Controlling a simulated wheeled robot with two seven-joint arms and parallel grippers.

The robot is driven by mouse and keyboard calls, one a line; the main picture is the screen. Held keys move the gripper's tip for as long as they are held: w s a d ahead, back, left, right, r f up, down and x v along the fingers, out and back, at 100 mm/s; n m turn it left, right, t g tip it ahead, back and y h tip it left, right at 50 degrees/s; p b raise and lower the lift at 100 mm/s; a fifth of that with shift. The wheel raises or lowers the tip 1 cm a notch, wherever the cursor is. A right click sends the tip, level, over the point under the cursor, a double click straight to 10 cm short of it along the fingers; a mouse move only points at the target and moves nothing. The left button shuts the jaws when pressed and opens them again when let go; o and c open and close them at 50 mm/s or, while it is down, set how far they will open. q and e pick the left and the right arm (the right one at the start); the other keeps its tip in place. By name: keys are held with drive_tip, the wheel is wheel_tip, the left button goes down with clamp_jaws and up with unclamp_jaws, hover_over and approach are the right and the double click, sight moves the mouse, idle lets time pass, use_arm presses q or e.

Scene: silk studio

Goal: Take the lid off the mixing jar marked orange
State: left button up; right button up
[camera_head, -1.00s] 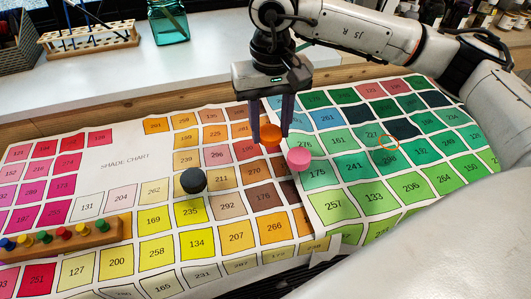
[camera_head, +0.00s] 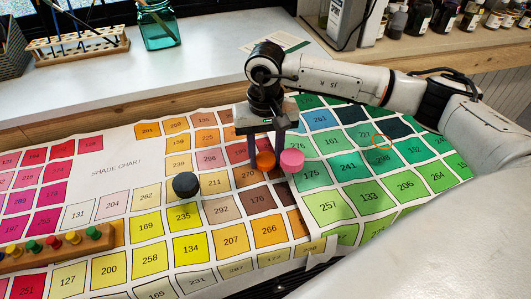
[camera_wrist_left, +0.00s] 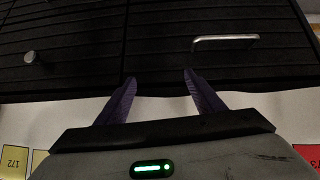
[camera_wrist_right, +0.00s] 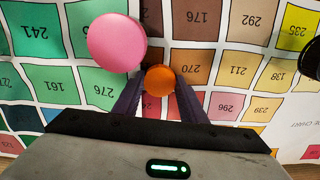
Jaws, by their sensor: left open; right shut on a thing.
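The round orange lid (camera_head: 265,160) is between the fingertips of my right gripper (camera_head: 264,150), which is shut on it. It also shows between the fingers in the right wrist view (camera_wrist_right: 160,80). The jar under it is not clearly seen, and I cannot tell whether lid and jar are apart. A pink round-topped piece (camera_head: 292,160) is close to the right of the orange lid, and a dark one (camera_head: 186,184) stands to the left. My left gripper (camera_wrist_left: 158,80) is open and empty, facing dark drawer fronts.
The shade chart (camera_head: 150,190) covers the table. A wooden block with coloured pegs (camera_head: 62,247) is at lower left. A teal glass jar (camera_head: 158,25) and bottles (camera_head: 420,15) stand behind.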

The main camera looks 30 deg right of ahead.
drive_tip(key=shift+f, duration=0.25)
drive_tip(key=o, duration=1.2)
drive_tip(key=shift+r, duration=0.1)
